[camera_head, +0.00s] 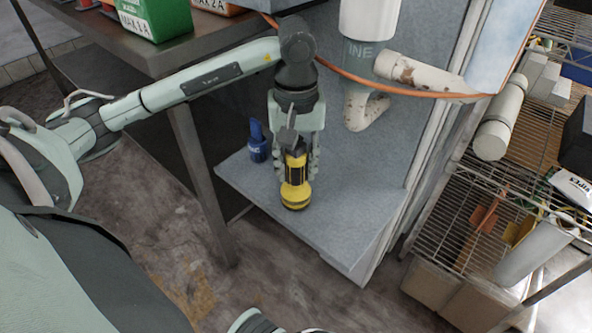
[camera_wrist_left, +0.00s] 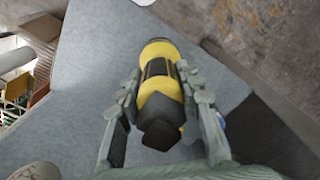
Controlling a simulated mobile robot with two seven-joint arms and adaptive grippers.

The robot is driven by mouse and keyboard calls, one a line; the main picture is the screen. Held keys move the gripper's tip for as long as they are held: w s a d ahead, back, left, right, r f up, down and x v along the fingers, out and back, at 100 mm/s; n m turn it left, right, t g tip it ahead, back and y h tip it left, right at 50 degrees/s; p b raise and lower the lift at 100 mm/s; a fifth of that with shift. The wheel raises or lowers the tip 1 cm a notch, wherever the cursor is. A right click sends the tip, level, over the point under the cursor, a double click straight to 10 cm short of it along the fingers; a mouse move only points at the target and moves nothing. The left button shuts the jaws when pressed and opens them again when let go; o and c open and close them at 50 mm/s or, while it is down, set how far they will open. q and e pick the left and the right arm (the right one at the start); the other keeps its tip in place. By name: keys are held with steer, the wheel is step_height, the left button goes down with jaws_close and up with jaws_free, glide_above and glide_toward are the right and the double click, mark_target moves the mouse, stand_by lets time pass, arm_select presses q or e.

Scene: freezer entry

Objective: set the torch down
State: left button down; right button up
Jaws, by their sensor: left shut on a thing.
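The torch (camera_head: 294,189) is yellow and black. In the head view it is upright, with its wide yellow end down. My left gripper (camera_head: 297,165) is shut on the torch from above, with fingers on both sides of its body. The left wrist view also shows the torch (camera_wrist_left: 160,86) between the fingers of my left gripper (camera_wrist_left: 163,82). The torch is over the grey surface (camera_head: 340,228). I cannot tell whether its lower end touches that surface. My right gripper is not in view.
A blue bottle (camera_head: 257,142) stands left of the torch on the grey surface. A white pipe (camera_head: 425,75) and an orange cable (camera_head: 375,82) are above right. A metal table (camera_head: 165,58) stands at the left, wire shelves (camera_head: 480,190) at the right. The grey surface's front is clear.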

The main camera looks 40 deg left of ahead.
arm_select(q)
steer(key=shift+f, duration=0.85)
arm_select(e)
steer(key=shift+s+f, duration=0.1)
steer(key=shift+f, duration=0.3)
arm_select(q)
steer(key=shift+f, duration=0.15)
steer(key=c, duration=1.1)
jaws_free()
steer(key=shift+o, duration=0.4)
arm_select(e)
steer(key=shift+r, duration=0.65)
